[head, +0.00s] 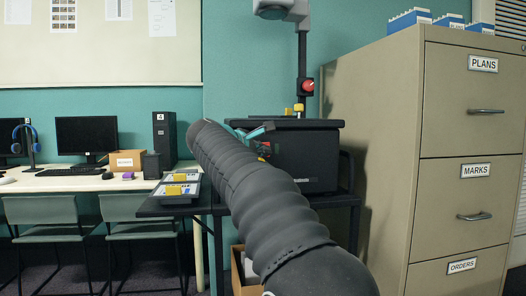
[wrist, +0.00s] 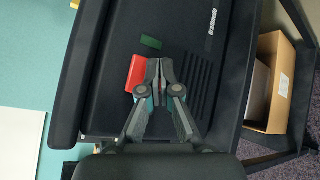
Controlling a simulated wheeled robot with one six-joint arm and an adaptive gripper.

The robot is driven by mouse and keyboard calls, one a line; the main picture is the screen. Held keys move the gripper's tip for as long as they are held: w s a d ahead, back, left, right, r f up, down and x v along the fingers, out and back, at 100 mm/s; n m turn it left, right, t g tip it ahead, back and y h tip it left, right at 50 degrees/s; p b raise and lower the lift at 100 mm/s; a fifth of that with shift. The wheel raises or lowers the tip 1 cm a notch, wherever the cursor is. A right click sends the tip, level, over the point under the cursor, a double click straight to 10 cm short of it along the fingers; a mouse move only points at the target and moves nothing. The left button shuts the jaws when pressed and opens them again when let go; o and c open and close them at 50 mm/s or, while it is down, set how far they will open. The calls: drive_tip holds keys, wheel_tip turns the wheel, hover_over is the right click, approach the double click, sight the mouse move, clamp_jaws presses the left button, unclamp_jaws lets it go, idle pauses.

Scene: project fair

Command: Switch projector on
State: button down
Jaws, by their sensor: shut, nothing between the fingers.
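The projector (head: 305,162) is a black overhead projector with a post and a head, standing on a dark cart in the head view. Its dark face with vent slots fills much of the wrist view (wrist: 205,50). A red switch-like part (wrist: 135,72) and a small green mark (wrist: 151,42) are on that face. My gripper (wrist: 161,62) is shut and empty, its tips just right of the red part in the wrist view. I cannot tell whether they touch it. In the head view my arm partly hides the projector's front, and my gripper (head: 266,130) shows beside it.
A beige filing cabinet (head: 390,150) stands close on the right. A tray with yellow blocks (head: 176,190) lies on the cart's left end. A cardboard box (wrist: 268,85) is on the lower shelf. A desk with monitors (head: 85,140) is at left.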

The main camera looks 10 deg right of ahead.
drive_tip(key=shift+w+r+p, duration=0.1)
drive_tip(key=shift+w+p, duration=0.2)
drive_tip(key=shift+p, duration=0.15)
drive_tip(key=shift+w, duration=0.2)
drive_tip(key=shift+w+p, duration=0.2)
drive_tip(key=shift+p, duration=0.15)
idle(0.5)
drive_tip(key=shift+s, duration=0.1)
drive_tip(key=shift+s+b, duration=0.3)
drive_tip(key=shift+s, duration=0.3)
drive_tip(key=s+b, duration=0.2)
drive_tip(key=s, duration=0.4)
drive_tip(key=shift+b, duration=0.4)
